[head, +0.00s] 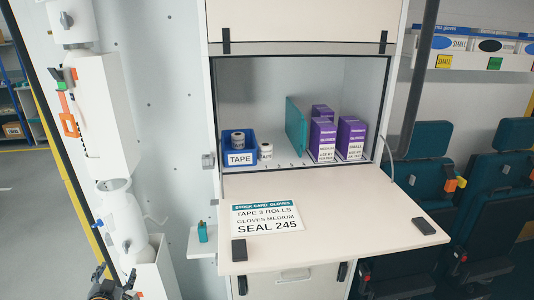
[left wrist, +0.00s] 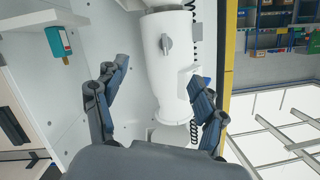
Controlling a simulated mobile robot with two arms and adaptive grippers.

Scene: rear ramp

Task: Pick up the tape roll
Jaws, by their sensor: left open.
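In the head view a tape roll (head: 266,151) stands on the cabinet floor just right of the blue bin (head: 240,158) labelled TAPE. Another roll (head: 238,138) shows above the front of that bin. My left gripper (head: 112,287) is low at the left edge of the head view, well apart from both rolls and below the cabinet opening. In the left wrist view its two dark fingers (left wrist: 161,74) are spread with nothing between them. No tape roll can be made out in the left wrist view. My right gripper is not in view.
A fold-down shelf (head: 340,215) juts out below the opening, mostly clear, with a stock card (head: 266,217) and dark blocks at its front corners. Purple glove boxes (head: 322,140) and a teal upright item (head: 296,127) stand right of the rolls. A teal bottle (head: 202,232) sits on a small side ledge.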

